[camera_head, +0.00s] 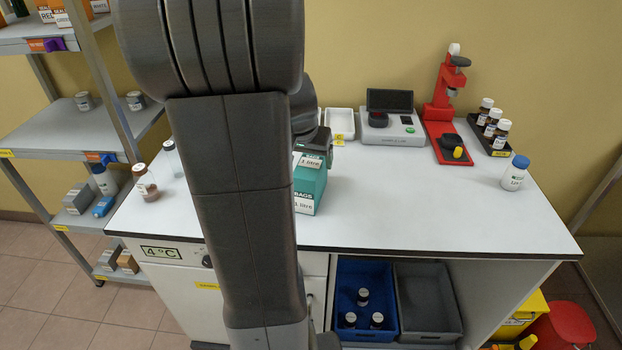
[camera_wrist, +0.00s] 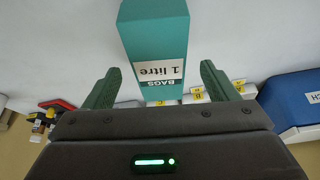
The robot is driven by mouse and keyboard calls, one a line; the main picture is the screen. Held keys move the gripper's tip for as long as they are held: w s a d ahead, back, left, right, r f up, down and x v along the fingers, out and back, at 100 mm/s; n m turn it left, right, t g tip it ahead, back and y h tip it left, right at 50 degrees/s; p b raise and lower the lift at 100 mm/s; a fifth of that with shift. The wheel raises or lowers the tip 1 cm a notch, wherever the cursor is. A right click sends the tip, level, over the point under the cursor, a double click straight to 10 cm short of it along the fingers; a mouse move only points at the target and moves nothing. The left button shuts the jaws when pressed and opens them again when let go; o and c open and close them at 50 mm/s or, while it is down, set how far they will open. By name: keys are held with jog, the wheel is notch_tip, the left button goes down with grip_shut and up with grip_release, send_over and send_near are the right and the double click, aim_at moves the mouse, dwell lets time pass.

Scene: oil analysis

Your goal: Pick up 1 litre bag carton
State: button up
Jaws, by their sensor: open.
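The 1 litre bag carton (camera_head: 310,186) is a teal box with white "1 litre" labels, standing on the white bench just right of my arm. My arm hides its left part in the head view. In the wrist view the carton (camera_wrist: 156,50) stands ahead of and between the two green fingers. My gripper (camera_wrist: 163,80) is open, with a gap between each finger and the carton's sides. The carton's lower labelled end reaches down between the fingers, and no contact shows.
On the bench (camera_head: 400,210) stand a white tray (camera_head: 340,123), a grey instrument (camera_head: 390,125), a red press (camera_head: 446,105), a rack of brown bottles (camera_head: 490,128) and a blue-capped bottle (camera_head: 515,173). Two bottles stand at the left. Shelves (camera_head: 70,130) are at far left. The bench's front right is clear.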

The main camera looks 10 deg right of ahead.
aim_at(311, 162)
jog(key=x, duration=0.4)
jog(key=shift+w+d+f+p, duration=0.2)
jog(key=shift+w+f+p, duration=0.1)
jog(key=shift+w, duration=0.05)
jog(key=shift+w+d+f, duration=0.1)
jog(key=shift+w+f, duration=0.05)
jog(key=shift+f, duration=0.25)
jog(key=shift+f+b, duration=0.2)
jog(key=shift+b, duration=0.2)
jog(key=shift+c, duration=0.4)
jog(key=c, duration=1.1)
